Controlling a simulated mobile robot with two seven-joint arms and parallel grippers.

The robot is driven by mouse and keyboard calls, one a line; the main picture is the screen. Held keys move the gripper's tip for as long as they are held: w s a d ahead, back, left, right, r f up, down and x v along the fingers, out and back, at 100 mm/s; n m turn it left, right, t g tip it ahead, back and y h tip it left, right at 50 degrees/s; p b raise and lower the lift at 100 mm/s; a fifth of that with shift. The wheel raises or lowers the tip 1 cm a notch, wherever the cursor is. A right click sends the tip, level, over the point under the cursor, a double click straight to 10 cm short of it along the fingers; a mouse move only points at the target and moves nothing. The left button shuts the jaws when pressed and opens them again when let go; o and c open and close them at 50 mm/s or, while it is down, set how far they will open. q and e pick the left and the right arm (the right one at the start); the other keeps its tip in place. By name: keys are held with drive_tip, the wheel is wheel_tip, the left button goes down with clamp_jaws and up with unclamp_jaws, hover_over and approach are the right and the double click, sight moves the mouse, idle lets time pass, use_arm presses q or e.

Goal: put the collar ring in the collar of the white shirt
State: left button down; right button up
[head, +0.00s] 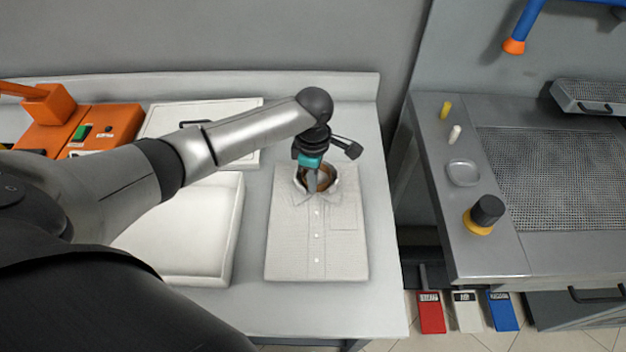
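The folded white shirt (292,245) lies flat on the white table, its collar toward the back and its buttons running down the middle. My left gripper (314,188) points down into the collar opening from above. A brown band, which looks like the collar ring (327,178), shows inside the collar around the fingertips. The gripper covers part of it, so I cannot tell whether the fingers hold it or how fully it is seated. My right gripper is not in view.
A white tray (232,230) stands left of the shirt. An orange machine (105,118) is at the back left. Across a gap on the right is a grey table (500,250) with a small dish (463,173) and a black-and-yellow knob-like item (485,214). The table in front of the shirt is clear.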

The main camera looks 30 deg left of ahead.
use_arm(q)
drive_tip(key=c, duration=1.6)
unclamp_jaws()
drive_tip(key=shift+f, duration=0.15)
drive_tip(key=c, duration=1.1)
unclamp_jaws()
drive_tip(key=shift+r, duration=0.2)
wheel_tip(320, 180, up, 12)
drive_tip(key=shift+p, duration=1.2)
